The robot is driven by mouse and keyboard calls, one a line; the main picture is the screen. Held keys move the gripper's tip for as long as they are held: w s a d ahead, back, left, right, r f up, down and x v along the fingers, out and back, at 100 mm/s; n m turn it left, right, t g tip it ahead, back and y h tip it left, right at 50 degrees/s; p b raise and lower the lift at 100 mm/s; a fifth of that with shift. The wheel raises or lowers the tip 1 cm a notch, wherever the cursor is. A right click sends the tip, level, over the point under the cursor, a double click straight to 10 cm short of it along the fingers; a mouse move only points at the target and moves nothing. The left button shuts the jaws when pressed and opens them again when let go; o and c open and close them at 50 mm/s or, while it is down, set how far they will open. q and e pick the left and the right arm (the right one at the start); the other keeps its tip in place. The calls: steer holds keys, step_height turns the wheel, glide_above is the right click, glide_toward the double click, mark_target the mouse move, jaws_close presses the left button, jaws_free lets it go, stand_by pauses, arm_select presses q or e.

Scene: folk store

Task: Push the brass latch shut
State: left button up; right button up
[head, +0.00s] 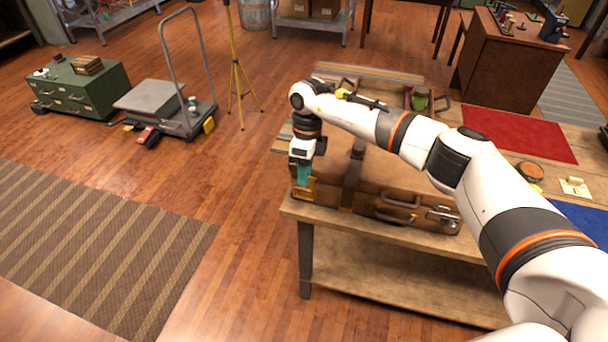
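A brown case (345,192) with leather straps and a handle lies on the wooden workbench. The brass latch (301,190) is at the left end of its front side. My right gripper (303,174) points down right at this latch, with its teal fingertips over the upper part of the latch. I cannot tell whether they touch, or whether the fingers are open or shut. The fingertips partly hide the latch, so its exact position is unclear. A second, grey metal latch (443,217) is at the right of the front. My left gripper is out of view.
The workbench (400,238) also bears a red mat (518,133), a round tin (530,171), a small card (575,187) and a blue cloth (585,222). My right arm passes over the case. The floor to the left is open, with a striped rug (95,250) and a trolley (180,115).

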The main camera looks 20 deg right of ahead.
steer(key=shift+s+a+f+p, duration=0.1)
steer(key=shift+f+p, duration=0.1)
steer(key=shift+f, duration=0.65)
steer(key=shift+s+a+f+p, duration=0.1)
steer(key=shift+f+p, duration=0.05)
steer(key=shift+f, duration=0.7)
jaws_close()
